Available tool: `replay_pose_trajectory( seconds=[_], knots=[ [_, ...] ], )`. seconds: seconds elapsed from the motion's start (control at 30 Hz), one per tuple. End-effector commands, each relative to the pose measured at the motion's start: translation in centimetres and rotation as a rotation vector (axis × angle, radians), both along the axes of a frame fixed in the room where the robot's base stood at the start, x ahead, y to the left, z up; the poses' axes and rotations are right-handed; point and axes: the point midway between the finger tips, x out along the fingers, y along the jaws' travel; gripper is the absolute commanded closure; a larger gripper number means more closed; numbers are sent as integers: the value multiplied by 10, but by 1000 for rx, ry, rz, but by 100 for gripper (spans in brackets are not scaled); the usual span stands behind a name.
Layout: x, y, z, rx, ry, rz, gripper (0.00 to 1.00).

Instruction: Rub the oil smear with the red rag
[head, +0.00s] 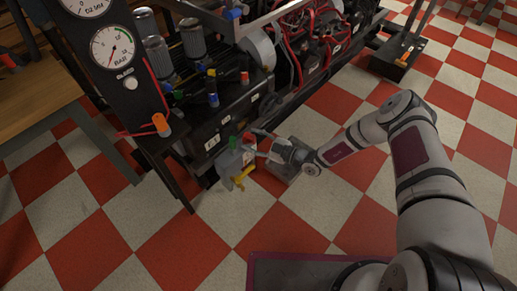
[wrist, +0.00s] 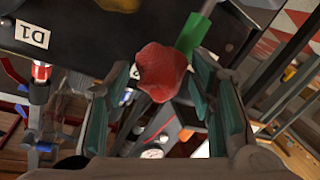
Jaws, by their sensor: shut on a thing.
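The red rag (wrist: 160,72) is a crumpled lump between the fingertips of my gripper (wrist: 158,85) in the wrist view. The fingers with green pads are shut on it. In the head view my gripper (head: 258,147) is low at the front of the black machine, pointing left, and a small red bit of the rag (head: 249,138) shows at its tips. In the wrist view the rag is in front of a black panel (wrist: 90,30) marked D1. I cannot tell whether it touches the panel. I cannot make out the oil smear for certain in either view.
A pale container with a yellow tap (head: 241,178) is close to my gripper. A gauge post (head: 120,60) and a wooden table (head: 40,100) stand at left. The checkered floor (head: 270,230) in front is clear.

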Motion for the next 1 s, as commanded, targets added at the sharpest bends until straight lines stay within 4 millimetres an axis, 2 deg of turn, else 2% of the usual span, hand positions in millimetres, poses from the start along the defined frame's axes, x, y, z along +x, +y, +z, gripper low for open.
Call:
replay_pose_trajectory(
  seconds=[0.03, 0.23, 0.47, 1.0],
  knots=[
    [5, -3, -20, 22, -3, -59, 73],
    [19, -14, -46, 65, -41, -195, 73],
    [28, -10, -48, 72, -51, -217, 73],
    [56, 27, -48, 72, -51, -214, 73]
  ],
)
